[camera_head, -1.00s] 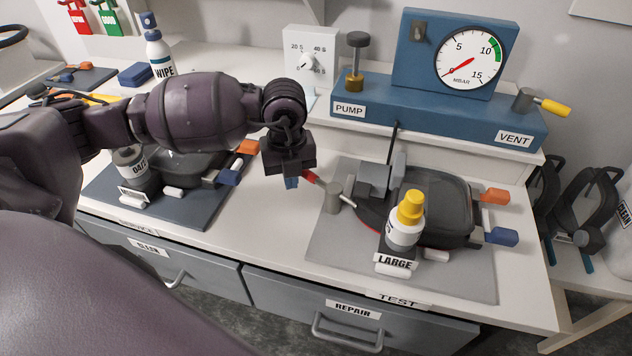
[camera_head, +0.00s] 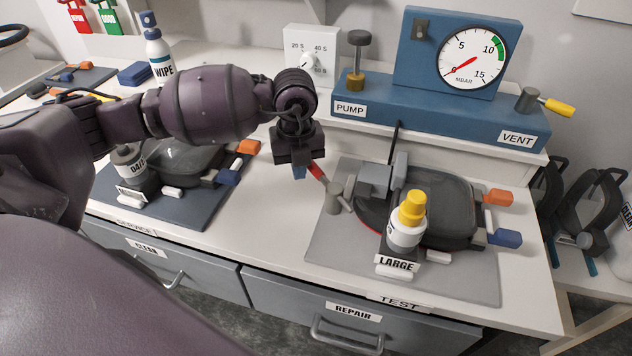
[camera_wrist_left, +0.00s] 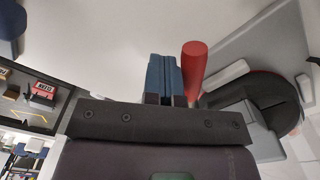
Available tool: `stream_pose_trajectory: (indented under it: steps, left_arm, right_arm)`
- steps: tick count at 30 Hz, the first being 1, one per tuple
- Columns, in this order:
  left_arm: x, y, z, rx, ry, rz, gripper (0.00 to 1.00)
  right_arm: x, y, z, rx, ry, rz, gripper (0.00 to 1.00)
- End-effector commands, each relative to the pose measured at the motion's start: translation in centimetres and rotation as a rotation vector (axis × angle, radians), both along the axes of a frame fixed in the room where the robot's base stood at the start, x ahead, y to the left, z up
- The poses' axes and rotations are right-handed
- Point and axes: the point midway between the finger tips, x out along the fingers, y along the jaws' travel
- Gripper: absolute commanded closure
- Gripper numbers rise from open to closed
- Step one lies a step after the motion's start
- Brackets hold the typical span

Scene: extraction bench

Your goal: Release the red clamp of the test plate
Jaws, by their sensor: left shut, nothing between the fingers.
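The red clamp handle (camera_head: 317,171) sticks out from a grey post (camera_head: 334,197) at the left edge of the test plate (camera_head: 330,235). It points to the back left, with its free end beside my left gripper (camera_head: 299,172). The left gripper is shut and empty, with its blue fingertips just left of the handle. In the left wrist view the shut blue fingers (camera_wrist_left: 163,76) are close beside the red handle (camera_wrist_left: 194,66). Whether they touch it I cannot tell. A dark lidded vessel (camera_head: 450,208) sits on the plate. My right gripper is not in view.
A bottle with a yellow cap (camera_head: 408,222) stands at the plate's front behind the LARGE label. Orange (camera_head: 498,198) and blue (camera_head: 504,238) handles stick out on the right. The blue pump and vent unit (camera_head: 440,115) stands behind. White bench between the two plates is clear.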

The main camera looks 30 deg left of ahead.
Motion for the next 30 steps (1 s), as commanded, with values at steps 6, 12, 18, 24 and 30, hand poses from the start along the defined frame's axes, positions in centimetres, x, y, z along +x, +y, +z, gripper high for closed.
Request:
stream_pose_trajectory:
  steps: [6, 12, 18, 24, 30]
  left_arm:
    - [0.9, -0.1, -0.1, 0.0, 0.0, 0.0, 1.0]
    - [1.2, -0.3, -0.1, -0.001, -0.001, 0.001, 1.0]
    - [2.0, -0.6, -0.1, -0.001, 0.0, 0.0, 1.0]
    - [2.6, -0.8, -0.1, 0.0, 0.001, 0.001, 1.0]
    - [3.0, -1.0, -0.1, -0.001, 0.001, 0.0, 1.0]
  right_arm:
    - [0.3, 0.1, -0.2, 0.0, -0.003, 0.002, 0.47]
    - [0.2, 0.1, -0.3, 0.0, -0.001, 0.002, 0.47]
    - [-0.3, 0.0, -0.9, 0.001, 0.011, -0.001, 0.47]
    - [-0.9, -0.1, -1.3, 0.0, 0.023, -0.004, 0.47]
    - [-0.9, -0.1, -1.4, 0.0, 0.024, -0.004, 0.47]
